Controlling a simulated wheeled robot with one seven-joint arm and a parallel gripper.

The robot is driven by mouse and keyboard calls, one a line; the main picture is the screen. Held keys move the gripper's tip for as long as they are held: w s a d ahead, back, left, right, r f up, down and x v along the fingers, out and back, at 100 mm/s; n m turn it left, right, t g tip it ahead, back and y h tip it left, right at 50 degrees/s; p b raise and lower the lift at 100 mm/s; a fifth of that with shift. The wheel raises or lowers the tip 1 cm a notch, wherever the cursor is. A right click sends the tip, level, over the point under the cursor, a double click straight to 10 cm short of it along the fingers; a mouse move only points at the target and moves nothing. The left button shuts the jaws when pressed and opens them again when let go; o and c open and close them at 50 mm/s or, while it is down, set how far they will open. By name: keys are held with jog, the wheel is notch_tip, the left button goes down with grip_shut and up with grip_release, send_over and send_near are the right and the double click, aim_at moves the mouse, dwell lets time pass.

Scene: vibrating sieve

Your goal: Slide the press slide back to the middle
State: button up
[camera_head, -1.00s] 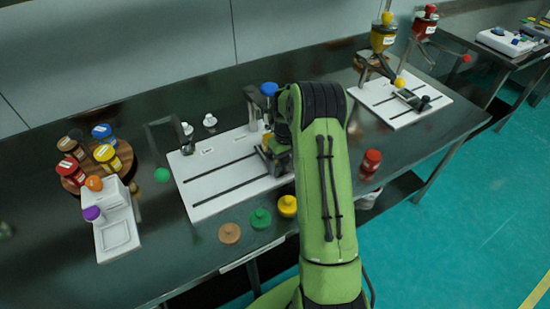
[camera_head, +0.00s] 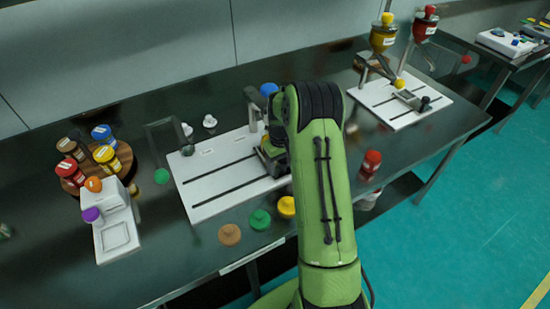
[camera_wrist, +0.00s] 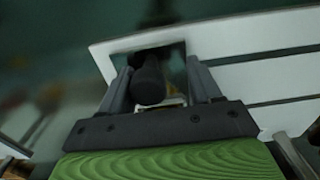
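The press station is a white base plate (camera_head: 205,190) with two long dark slots, in the middle of the bench in the head view. The press slide is largely hidden behind my arm at the plate's right end. In the wrist view a dark rounded knob (camera_wrist: 149,82), seemingly the slide's handle, stands between the fingers of my gripper (camera_wrist: 158,72). The fingers are spread, with gaps showing beside the knob; they look open around it. Contact lower down is hidden. The white plate (camera_wrist: 250,35) and its slots run to the right in the wrist view.
A black frame (camera_head: 150,135) stands at the plate's left end. Brown (camera_head: 229,235), green (camera_head: 260,219) and yellow (camera_head: 286,206) knobbed pieces lie along the front. A red jar (camera_head: 371,161) stands right of my arm. A second station (camera_head: 385,115) is at the right.

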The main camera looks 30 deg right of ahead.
jog(key=shift+w+a+b, duration=0.2)
jog(key=shift+a+b, duration=0.05)
jog(key=shift+a, duration=2.7)
jog(key=shift+w+a+b, duration=0.15)
jog(key=shift+a+b, duration=0.05)
jog(key=shift+a, duration=2.75)
jog(key=o, duration=0.8)
jog(key=shift+c, duration=0.2)
jog(key=shift+r, duration=0.1)
notch_tip(320, 180, up, 9)
jog(key=p, duration=0.6)
jog(key=shift+p, duration=0.4)
